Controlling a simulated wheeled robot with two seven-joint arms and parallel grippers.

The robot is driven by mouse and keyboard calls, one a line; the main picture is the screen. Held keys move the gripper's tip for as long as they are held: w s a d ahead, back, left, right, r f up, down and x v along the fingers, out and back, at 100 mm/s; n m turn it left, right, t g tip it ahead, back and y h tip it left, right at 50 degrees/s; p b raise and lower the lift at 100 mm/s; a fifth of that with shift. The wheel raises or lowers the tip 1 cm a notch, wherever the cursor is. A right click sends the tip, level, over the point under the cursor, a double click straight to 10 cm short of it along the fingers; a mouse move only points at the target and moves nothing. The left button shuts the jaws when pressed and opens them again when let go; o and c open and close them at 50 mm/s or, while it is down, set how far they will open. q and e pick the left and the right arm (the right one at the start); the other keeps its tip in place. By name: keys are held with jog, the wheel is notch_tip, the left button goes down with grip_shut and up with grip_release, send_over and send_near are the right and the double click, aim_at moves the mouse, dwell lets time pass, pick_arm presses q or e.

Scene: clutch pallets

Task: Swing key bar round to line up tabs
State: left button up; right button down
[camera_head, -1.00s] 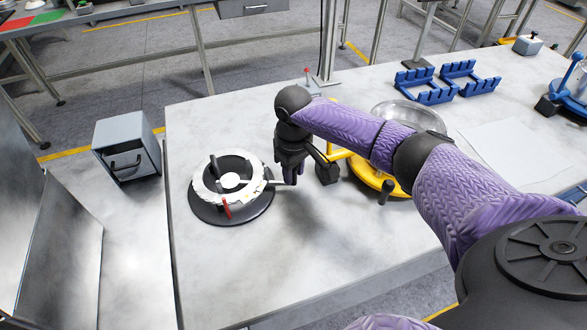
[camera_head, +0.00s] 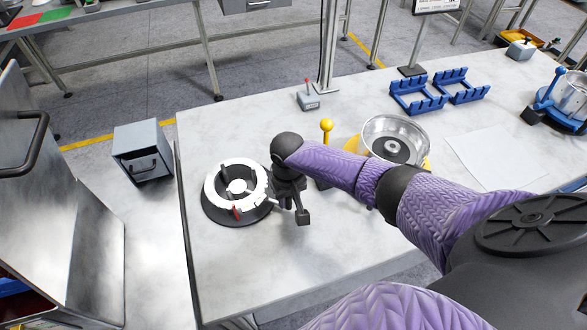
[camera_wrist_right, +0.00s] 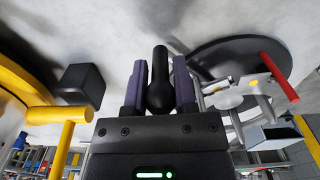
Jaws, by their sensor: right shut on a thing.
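The clutch fixture stands at the left of the table: a white notched ring (camera_head: 212,196) on a dark round base (camera_head: 232,219), with a pale hub (camera_head: 237,186) inside and a red pin (camera_head: 237,212) at its front. My right gripper (camera_head: 287,204) is just right of the ring. In the wrist view its fingers (camera_wrist_right: 159,75) are shut on the black handle of the key bar (camera_wrist_right: 160,82). The bar's joint to the ring is mostly hidden by the gripper, so the tab alignment cannot be told. My left gripper is not in view.
A yellow-knobbed lever (camera_head: 327,126) and a metal bowl (camera_head: 381,128) stand close behind and right of my arm. A small grey switch box (camera_head: 307,97) and blue racks (camera_head: 418,104) are farther back. The table in front of the fixture is clear.

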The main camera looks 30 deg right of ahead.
jog(key=a+m+p, duration=0.1)
jog(key=s+a+m+p, duration=0.1)
jog(key=a+p, duration=0.1)
jog(key=s+a+m+p, duration=0.1)
jog(key=m, duration=0.1)
jog(key=shift+a+r+p, duration=0.2)
jog(key=shift+a+p, duration=0.1)
jog(key=shift+a, duration=0.1)
jog(key=shift+s+a+f+m+p, duration=0.15)
jog(key=shift+a+m+p, duration=0.3)
jog(key=shift+a+m, duration=1.05)
jog(key=shift+a, duration=0.1)
jog(key=shift+c, duration=2)
grip_release()
jog(key=shift+p, duration=0.3)
